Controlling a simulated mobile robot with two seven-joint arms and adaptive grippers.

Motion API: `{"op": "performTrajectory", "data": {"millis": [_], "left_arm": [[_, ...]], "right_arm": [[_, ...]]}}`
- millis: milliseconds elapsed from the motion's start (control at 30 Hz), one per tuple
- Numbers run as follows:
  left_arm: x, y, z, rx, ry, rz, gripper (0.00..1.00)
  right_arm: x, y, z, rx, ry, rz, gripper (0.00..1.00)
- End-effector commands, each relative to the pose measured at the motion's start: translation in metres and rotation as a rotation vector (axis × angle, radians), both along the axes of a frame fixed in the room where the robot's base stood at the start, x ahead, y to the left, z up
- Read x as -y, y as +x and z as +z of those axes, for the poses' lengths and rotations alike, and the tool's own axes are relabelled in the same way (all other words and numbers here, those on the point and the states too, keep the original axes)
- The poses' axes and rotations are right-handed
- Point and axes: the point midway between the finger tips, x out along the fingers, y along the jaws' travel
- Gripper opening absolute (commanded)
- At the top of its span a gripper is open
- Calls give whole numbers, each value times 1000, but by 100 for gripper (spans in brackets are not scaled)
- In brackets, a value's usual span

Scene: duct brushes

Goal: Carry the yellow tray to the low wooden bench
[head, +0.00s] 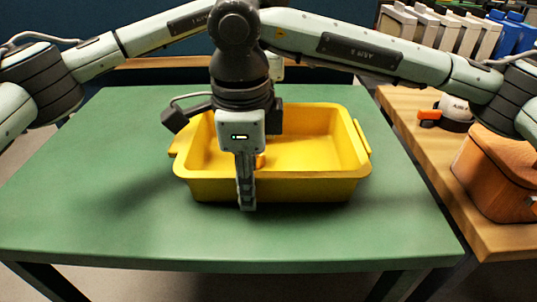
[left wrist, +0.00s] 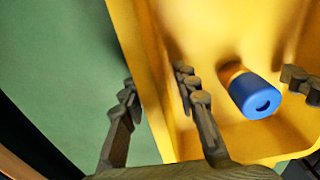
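The yellow tray (head: 300,190) stands flat on the green table (head: 90,215). In the head view my right gripper (head: 247,205) points down in front of its near wall, seen edge-on, so its opening is hidden. My left gripper is not clearly visible there. In the left wrist view, its two fingers (left wrist: 155,85) are apart, one over the green table side and one over the tray's inside (left wrist: 220,25), with the tray's wall between them. I see no clear grip on the wall. More dark fingers (left wrist: 300,85) show at the right edge.
A blue and orange cylinder (left wrist: 257,95) lies in the tray. A light wooden surface (head: 410,110) at the right holds an orange-brown box (head: 495,175) and a white and orange item (head: 450,112). White and blue upright objects (head: 440,28) stand behind. The table's front left is clear.

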Motion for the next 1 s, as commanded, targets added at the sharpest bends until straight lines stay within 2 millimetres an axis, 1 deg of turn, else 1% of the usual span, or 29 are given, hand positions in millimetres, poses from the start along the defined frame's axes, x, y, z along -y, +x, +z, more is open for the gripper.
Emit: {"op": "performTrajectory", "data": {"millis": [167,300,400,1000], "left_arm": [[0,0,0,0,0,0,30],[0,0,0,0,0,0,12],[0,0,0,0,0,0,0],[0,1,1,3,0,1,0]], "right_arm": [[0,0,0,0,0,0,28],[0,0,0,0,0,0,10],[0,0,0,0,0,0,0],[0,0,2,1,1,0,0]]}}
